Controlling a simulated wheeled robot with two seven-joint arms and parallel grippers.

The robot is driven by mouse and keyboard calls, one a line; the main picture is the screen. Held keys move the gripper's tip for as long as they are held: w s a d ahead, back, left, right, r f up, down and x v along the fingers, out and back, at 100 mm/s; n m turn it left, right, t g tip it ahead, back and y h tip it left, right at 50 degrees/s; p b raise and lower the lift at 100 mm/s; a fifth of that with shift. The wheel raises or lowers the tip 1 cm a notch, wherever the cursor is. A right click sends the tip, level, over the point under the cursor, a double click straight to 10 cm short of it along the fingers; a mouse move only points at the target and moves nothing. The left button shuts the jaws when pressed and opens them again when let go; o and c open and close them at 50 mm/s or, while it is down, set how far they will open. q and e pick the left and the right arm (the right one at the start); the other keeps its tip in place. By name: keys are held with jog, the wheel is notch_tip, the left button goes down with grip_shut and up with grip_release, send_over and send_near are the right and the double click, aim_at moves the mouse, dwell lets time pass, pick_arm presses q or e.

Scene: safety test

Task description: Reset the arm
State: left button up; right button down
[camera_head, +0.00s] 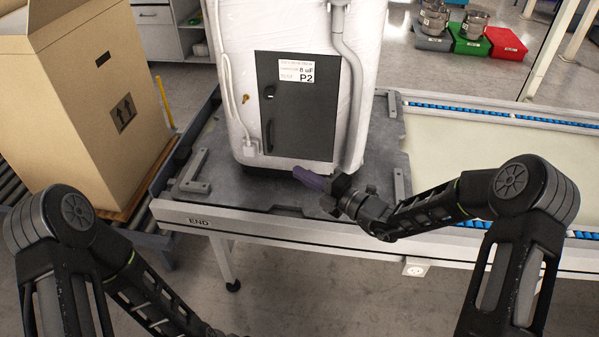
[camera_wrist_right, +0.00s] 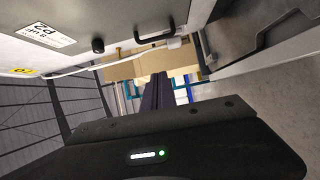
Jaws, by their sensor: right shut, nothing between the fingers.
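My right gripper (camera_head: 311,180) is shut and empty, with dark purple fingers. It is just in front of the lower right part of a tall white appliance (camera_head: 232,90), which has a dark panel (camera_head: 298,105) and a P2 label. I cannot tell whether the fingers touch it.
The appliance stands on a grey pallet (camera_head: 225,185) at the conveyor's end (camera_head: 300,228). A large cardboard box (camera_head: 85,100) stands on the left. The pale conveyor belt (camera_head: 480,150) to the right is bare. Green (camera_head: 468,42), red (camera_head: 505,43) and grey bins (camera_head: 432,40) lie at the back.

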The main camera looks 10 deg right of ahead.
dwell(0.3)
jog(key=s+a+f+n+g+h, duration=0.1)
jog(key=s+a+f+n+g, duration=0.2)
jog(key=s+f+n+g, duration=0.65)
jog(key=s+d+f+n+g+h, duration=0.1)
jog(key=s+d+f+n+h, duration=0.25)
jog(key=s+f+n, duration=0.85)
jog(key=s+d+f+n+g+h, duration=0.15)
jog(key=s+f+n+h, duration=0.4)
jog(key=n, duration=0.95)
jog(key=s+a+n+y+p, duration=0.1)
jog(key=s+a+n, duration=0.2)
jog(key=s+n, duration=0.4)
jog(key=shift+s+a+r+y, duration=0.25)
jog(key=shift+s+a+y, duration=0.15)
jog(key=shift+s, duration=0.1)
